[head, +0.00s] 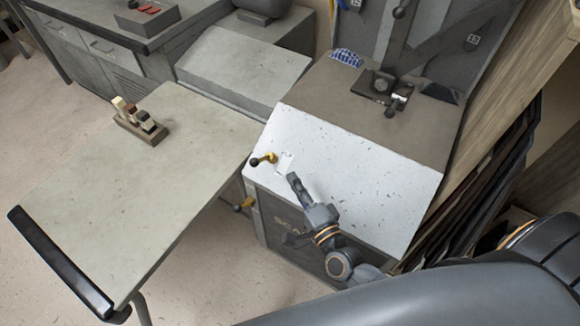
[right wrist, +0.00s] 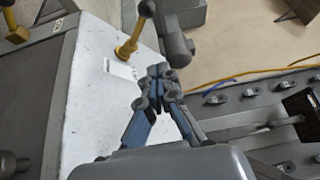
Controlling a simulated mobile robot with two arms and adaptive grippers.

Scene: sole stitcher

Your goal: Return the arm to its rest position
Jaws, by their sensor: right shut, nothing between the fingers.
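My right gripper (head: 296,184) is over the white speckled sloping front (head: 350,175) of the machine, close to a small white label (head: 285,162). Its fingers are together and hold nothing; the right wrist view also shows them closed (right wrist: 156,76). A brass lever with a black knob (head: 264,159) is just to the left of the label. The lever also shows in the right wrist view (right wrist: 128,46), beyond the fingertips and apart from them. My right arm reaches in from the lower right. My left gripper is not in view.
A pale table (head: 190,190) with a block of brushes or tools (head: 140,122) stands to the left. A second brass lever (head: 244,204) sticks out at the machine's lower left. Dark panels (head: 490,185) lean at the right, near my arm. The floor at left is open.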

